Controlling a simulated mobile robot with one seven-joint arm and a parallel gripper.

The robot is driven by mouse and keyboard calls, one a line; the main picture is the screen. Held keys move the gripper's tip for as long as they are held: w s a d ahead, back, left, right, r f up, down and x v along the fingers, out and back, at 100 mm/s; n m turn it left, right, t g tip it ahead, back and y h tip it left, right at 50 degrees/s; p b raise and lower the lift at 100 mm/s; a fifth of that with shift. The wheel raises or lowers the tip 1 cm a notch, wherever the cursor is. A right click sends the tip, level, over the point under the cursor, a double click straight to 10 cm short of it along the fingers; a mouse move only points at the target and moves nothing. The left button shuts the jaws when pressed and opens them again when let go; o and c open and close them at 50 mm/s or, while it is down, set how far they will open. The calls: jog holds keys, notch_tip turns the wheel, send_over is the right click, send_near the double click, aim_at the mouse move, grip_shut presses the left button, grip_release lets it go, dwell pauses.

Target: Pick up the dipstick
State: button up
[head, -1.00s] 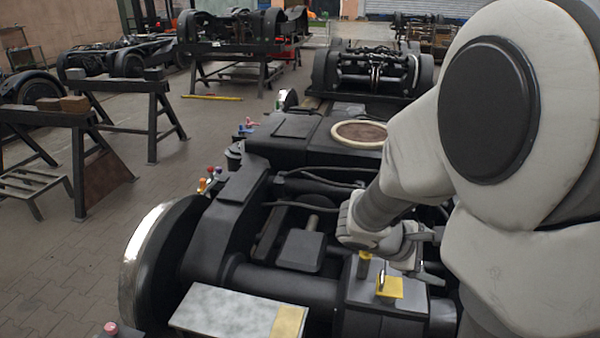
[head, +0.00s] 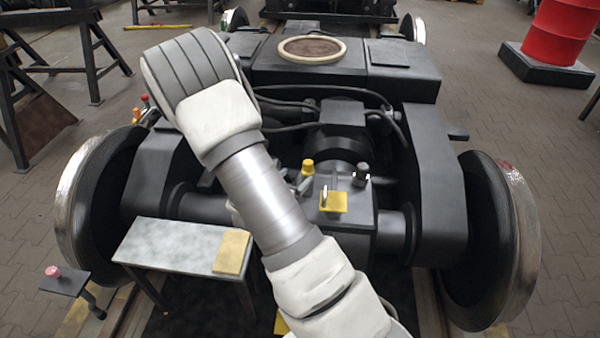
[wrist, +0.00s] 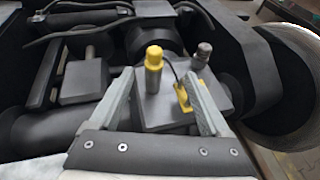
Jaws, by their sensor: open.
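A gearbox housing (head: 362,222) carries a yellow-topped post (head: 308,167), a thin upright loop (head: 324,193) at a yellow plate (head: 335,203), and a dark knob (head: 361,172). Which is the dipstick I cannot tell for certain; the loop looks most like its handle. In the wrist view the yellow-topped post (wrist: 153,70) appears between my open, empty gripper's (wrist: 158,78) fingers. The loop (wrist: 175,72) and yellow plate (wrist: 186,98) appear by the right finger, with the dark knob (wrist: 204,51) beyond. In the head view my arm hides most of the gripper.
The black bogie frame (head: 436,175) surrounds the housing, with large wheels (head: 510,240) at both sides. A grey bench (head: 165,242) with a tan pad (head: 232,252) stands front left. A red drum (head: 560,30) stands at the back right. Floor at the right is clear.

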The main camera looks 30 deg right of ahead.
aim_at(308, 166)
jog(key=b+x, duration=0.1)
jog(key=x, duration=0.3)
jog(key=b+x, duration=0.1)
jog(key=x, duration=0.3)
jog(key=b+x, duration=0.1)
jog(key=x, duration=0.3)
jog(key=shift+w+a+f, duration=0.1)
jog(key=shift+w+f, duration=0.2)
jog(key=shift+f, duration=0.1)
jog(key=b+x, duration=0.2)
jog(key=x, duration=0.3)
jog(key=shift+w+a, duration=0.1)
jog(key=shift+w, duration=0.15)
grip_shut()
